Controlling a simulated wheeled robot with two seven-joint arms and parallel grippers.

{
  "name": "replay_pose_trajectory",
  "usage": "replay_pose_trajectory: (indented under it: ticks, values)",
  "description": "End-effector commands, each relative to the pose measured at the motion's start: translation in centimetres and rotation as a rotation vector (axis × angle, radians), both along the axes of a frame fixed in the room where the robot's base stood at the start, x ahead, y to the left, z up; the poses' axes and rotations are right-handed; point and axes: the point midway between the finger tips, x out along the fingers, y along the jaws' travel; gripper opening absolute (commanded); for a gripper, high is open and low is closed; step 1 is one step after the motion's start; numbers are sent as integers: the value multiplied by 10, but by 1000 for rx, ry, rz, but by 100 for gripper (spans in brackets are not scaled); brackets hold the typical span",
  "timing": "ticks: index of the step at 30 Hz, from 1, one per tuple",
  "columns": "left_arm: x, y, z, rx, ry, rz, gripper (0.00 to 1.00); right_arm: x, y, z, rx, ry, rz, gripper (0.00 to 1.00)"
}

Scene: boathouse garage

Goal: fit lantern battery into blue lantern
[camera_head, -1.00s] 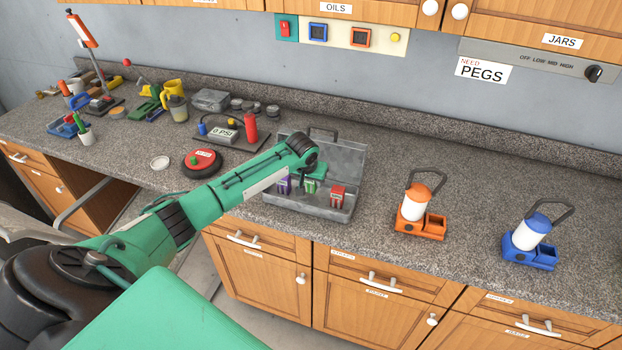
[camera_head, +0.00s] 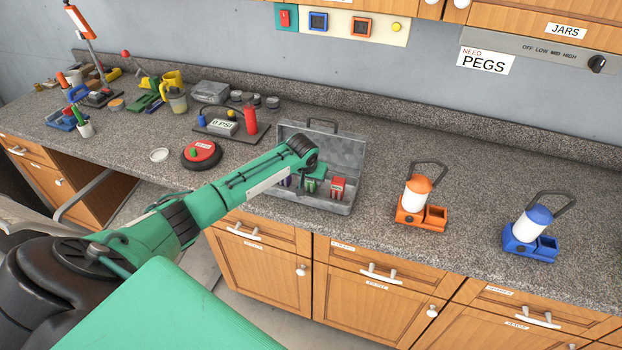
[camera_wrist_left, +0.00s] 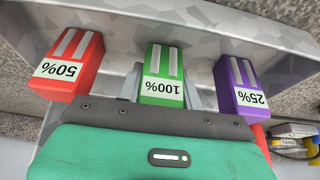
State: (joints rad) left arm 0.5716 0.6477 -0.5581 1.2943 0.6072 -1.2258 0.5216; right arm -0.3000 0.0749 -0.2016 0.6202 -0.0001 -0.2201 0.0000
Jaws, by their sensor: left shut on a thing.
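The blue lantern (camera_head: 531,231) stands upright on the counter at the right, with an open blue box beside its white body. An open grey metal case (camera_head: 346,153) holds a red battery marked 50% (camera_wrist_left: 68,68), a green battery marked 100% (camera_wrist_left: 162,88) and a purple battery marked 25% (camera_wrist_left: 239,86). My left gripper (camera_head: 310,186) reaches down into the case. In the left wrist view its fingers (camera_wrist_left: 162,98) are shut on the green battery, one on each side. The battery's lower end is hidden. My right gripper is not in view.
A similar orange lantern (camera_head: 418,202) stands between the case and the blue lantern. A red round device (camera_head: 201,154) and a board with a gauge and a red cylinder (camera_head: 250,120) lie left of the case. The counter between the lanterns is clear.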

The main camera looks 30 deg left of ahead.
Motion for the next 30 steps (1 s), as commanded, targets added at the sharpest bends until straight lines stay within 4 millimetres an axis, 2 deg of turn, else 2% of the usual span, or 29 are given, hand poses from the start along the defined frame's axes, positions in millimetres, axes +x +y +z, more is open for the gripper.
replay_pose_trajectory:
  ticks: [21,22,25,30]
  values:
    - [0,0,-6,0,-1,0,10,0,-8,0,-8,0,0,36]
    - [0,0,-6,0,-1,0,40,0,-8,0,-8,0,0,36]
    - [0,0,-6,0,0,0,60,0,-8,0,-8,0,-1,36]
    - [0,0,-6,0,0,0,62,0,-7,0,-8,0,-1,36]
